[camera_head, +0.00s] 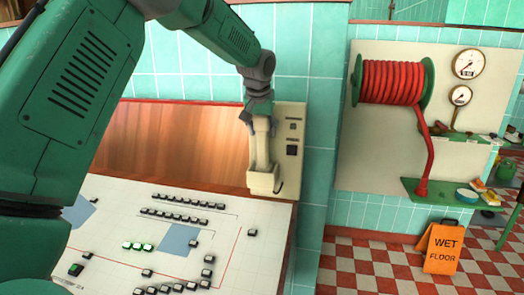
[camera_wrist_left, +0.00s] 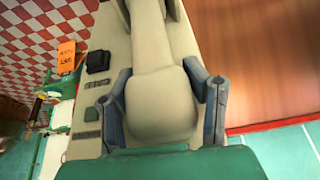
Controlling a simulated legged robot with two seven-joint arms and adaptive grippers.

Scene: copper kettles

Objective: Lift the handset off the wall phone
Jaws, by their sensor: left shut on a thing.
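The wall phone (camera_head: 291,150) is a cream panel on the teal tiled wall, just past the right end of a wooden board. Its cream handset (camera_head: 262,150) runs upright along the panel's left side, down to a cream block at the bottom. My left gripper (camera_head: 259,116) is shut on the upper end of the handset. In the left wrist view the fingers of my left gripper (camera_wrist_left: 166,105) sit on both sides of the handset's rounded end (camera_wrist_left: 160,85). The phone's panel (camera_wrist_left: 98,120) shows behind it. I cannot tell whether the handset is clear of its rest. My right gripper is not in view.
A white control desk (camera_head: 225,245) with several small black buttons lies below the phone. A red hose reel (camera_head: 392,82) and gauges hang on the wall to the right. An orange wet floor sign (camera_head: 441,248) stands on the checkered floor.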

